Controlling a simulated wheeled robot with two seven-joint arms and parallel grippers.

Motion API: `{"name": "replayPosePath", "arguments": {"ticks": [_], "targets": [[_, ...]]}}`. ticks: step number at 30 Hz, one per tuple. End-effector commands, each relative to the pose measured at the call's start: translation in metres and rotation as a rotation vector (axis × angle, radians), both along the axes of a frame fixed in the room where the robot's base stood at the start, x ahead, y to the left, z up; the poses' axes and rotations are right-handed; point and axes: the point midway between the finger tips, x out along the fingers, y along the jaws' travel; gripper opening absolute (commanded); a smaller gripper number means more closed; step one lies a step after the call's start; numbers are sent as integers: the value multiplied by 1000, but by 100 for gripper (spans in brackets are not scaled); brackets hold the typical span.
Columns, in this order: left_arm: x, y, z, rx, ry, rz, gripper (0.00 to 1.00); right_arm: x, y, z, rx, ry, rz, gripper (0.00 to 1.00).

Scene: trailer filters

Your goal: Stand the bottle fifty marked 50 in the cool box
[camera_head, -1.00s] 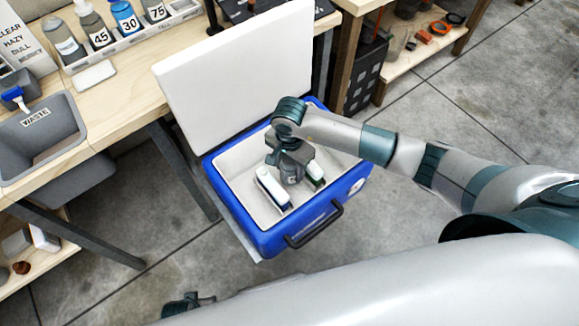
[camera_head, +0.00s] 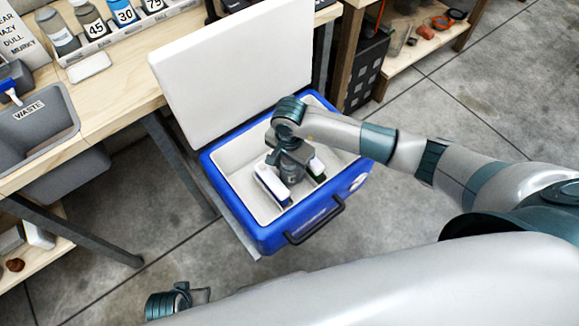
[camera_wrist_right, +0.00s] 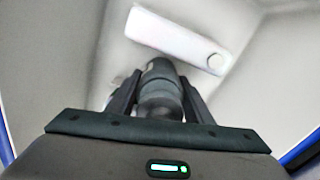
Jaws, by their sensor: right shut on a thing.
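The cool box (camera_head: 237,229) is blue with a pale inside, and its white lid (camera_head: 235,75) stands open. My right gripper (camera_head: 291,166) is down inside the box, shut on a dark grey bottle. In the right wrist view the bottle (camera_wrist_right: 161,88) sits between the two fingers. No number on it can be read, and its base is hidden. A white and blue item (camera_head: 271,184) is close on its left and a white and green one (camera_head: 317,169) on its right. My left gripper (camera_head: 198,293) shows partly at the bottom left; its jaws are unclear.
A rack (camera_head: 112,46) on the wooden bench holds several bottles, with 45, 30 and 75 readable. A grey waste bin (camera_head: 45,125) is at the left. A black handle (camera_head: 315,222) sticks out from the box front. Shelves (camera_head: 405,62) stand at the back right.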

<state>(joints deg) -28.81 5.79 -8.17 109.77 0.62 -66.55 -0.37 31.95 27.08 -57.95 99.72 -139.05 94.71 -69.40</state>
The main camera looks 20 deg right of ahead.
Motion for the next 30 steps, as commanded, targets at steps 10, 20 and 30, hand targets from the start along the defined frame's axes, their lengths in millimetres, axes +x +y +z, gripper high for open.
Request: {"name": "replayPosePath", "arguments": {"ticks": [10, 20, 30], "targets": [[-1, 0, 1, 1, 2, -1, 42, 1, 0, 0, 1, -1, 0, 10], [-1, 0, 1, 1, 2, -1, 42, 0, 0, -1, -1, 1, 0, 70], [0, 0, 1, 0, 1, 0, 42, 0, 0, 0, 0, 0, 0, 77]]}}
